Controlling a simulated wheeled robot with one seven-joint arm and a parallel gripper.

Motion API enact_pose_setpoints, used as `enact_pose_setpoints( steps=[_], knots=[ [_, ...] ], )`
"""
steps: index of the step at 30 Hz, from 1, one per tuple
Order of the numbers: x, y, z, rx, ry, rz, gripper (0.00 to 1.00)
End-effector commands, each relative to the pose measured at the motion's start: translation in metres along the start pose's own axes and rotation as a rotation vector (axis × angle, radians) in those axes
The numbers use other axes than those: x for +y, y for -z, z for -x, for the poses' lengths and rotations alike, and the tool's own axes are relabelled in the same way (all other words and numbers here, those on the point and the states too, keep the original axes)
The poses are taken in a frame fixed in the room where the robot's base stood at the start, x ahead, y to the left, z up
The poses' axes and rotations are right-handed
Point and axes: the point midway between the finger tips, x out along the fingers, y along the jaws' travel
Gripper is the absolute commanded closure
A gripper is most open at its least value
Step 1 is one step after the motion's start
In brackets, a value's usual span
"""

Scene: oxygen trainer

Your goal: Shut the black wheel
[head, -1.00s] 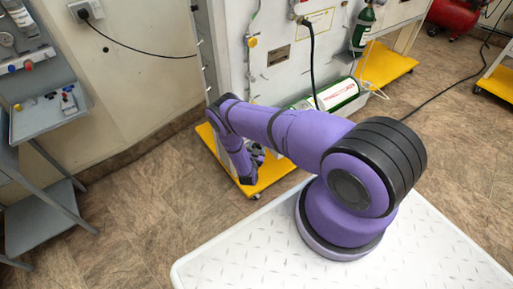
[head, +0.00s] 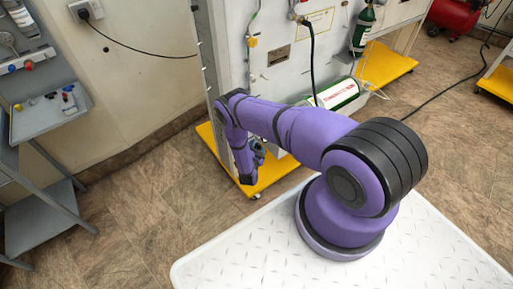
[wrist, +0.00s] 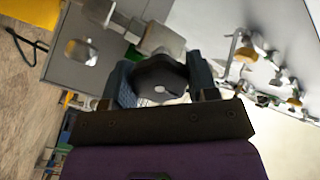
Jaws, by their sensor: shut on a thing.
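The black wheel (wrist: 160,77) sits in the middle of the wrist view, on a grey fitting (wrist: 162,38) of the panel. My gripper (wrist: 163,82) is shut on it, with one finger on each side of its rim. In the head view my purple arm reaches to the side of the white cabinet (head: 285,70). My gripper shows small there, and the wheel is hidden behind the arm.
A grey metal stand (head: 45,205) is at the left. Other valves and pipes (wrist: 270,75) are at the right in the wrist view. The floor between stand and cabinet is clear.

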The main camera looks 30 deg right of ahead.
Motion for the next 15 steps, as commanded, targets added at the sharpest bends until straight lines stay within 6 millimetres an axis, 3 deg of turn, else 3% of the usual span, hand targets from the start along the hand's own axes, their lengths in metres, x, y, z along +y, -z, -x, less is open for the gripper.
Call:
enact_pose_setpoints(
  steps=[10,11,13,15],
  knots=[
    [0.0014,-0.0011,0.0021,-0.004,-0.003,-0.002,0.7],
    [0.0014,-0.0011,0.0021,-0.004,-0.003,-0.002,0.42],
    [0.0014,-0.001,0.002,-0.004,-0.003,-0.002,0.26],
    [0.0011,-0.0008,0.0015,-0.003,-0.002,-0.002,0.21]
  ],
)
